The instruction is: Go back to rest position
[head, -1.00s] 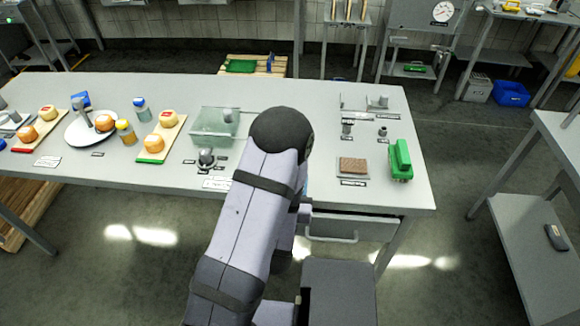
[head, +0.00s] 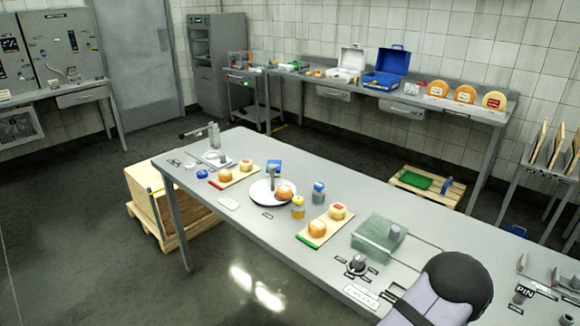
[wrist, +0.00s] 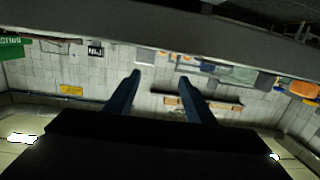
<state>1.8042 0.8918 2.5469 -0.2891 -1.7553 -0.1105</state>
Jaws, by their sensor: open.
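My gripper (wrist: 158,88) shows in the wrist view with its two dark fingers spread apart and nothing between them. Behind the fingers are the tiled wall and distant furniture, seen at an odd angle. In the head view my arm rises at the lower right, in front of the table; the gripper itself is not visible there.
The long grey table (head: 240,240) fills the middle. A glass-like box (head: 378,238) and a dark knob (head: 357,264) are beside my arm. A back bench (head: 470,112) holds a blue case (head: 387,68) and more cheese wheels. A pallet (head: 425,187) lies on the floor between.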

